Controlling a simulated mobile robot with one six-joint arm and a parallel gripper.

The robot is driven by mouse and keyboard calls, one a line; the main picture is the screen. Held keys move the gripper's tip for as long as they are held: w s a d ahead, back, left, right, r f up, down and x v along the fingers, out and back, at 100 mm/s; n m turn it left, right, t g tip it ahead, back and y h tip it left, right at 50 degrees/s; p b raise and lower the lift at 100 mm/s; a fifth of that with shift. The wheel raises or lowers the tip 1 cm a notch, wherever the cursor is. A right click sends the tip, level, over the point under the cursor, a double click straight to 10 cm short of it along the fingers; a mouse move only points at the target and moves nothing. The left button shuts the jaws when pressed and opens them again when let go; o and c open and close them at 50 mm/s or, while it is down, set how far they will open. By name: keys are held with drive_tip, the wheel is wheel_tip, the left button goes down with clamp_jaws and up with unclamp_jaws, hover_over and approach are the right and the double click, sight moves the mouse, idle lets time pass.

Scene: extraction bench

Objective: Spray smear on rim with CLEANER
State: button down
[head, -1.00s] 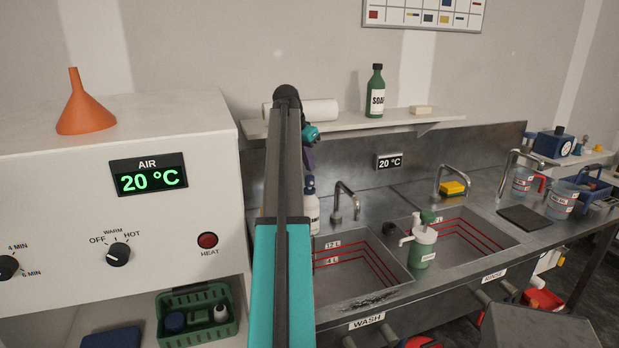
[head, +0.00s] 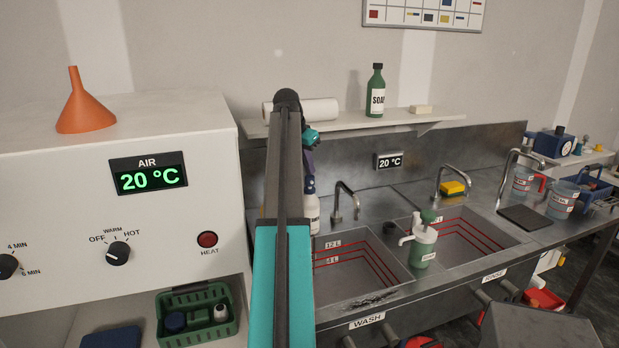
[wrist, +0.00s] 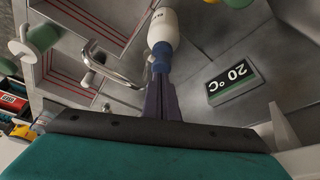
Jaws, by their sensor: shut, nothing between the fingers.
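A dark smear (head: 374,300) lies on the front rim of the wash sink (head: 335,285). A white bottle with a blue top (head: 312,212) stands behind that sink, partly hidden by my arm; its label cannot be read, so I cannot tell if it is the CLEANER. In the wrist view the white bottle (wrist: 163,28) is just beyond the fingertips. My gripper (head: 309,168) has purple fingers and is at the bottle's top; it also shows in the wrist view (wrist: 161,80). It is shut and empty. I cannot tell whether it touches the bottle.
A green pump bottle (head: 423,246) stands between the two sinks. Curved taps (head: 345,200) rise behind them. A shelf (head: 350,126) above holds a green SOAP bottle (head: 376,92) and a paper roll (head: 318,110). A white cabinet (head: 60,230) stands on the left.

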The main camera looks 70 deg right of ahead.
sight(309, 177)
drive_tip(key=shift+f, duration=0.5)
drive_tip(key=shift+r, duration=0.15)
drive_tip(key=shift+r+p, duration=0.55)
drive_tip(key=shift+r, duration=0.45)
drive_tip(key=shift+r, duration=0.1)
idle(0.4)
drive_tip(key=shift+r+p, duration=1.85)
drive_tip(key=shift+r, duration=1.05)
